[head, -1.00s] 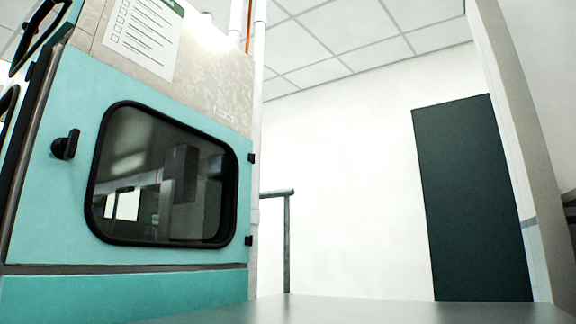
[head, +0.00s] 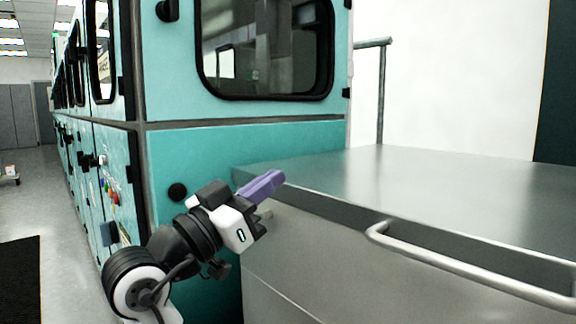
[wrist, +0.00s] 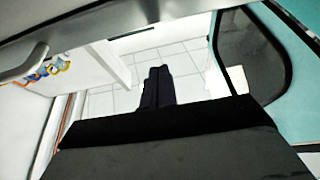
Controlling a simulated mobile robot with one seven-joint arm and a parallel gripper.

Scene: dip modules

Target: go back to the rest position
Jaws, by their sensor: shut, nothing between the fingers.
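My gripper (head: 275,179) shows at the lower middle of the head view. Its purple fingers are together, with nothing seen between them. It points up and to the right, in front of the teal cabinet (head: 205,145) and over the near left corner of the metal bench (head: 420,195) in the picture. I cannot tell whether it touches the bench. In the wrist view the gripper's dark fingers (wrist: 157,75) are side by side at the centre, against a pale tiled surface.
The metal bench has a flat, bare top and a handle bar (head: 470,272) on its near side. The cabinet's side runs back at left with knobs and coloured buttons. Grey floor (head: 38,200) is open at far left, with a black mat (head: 20,285).

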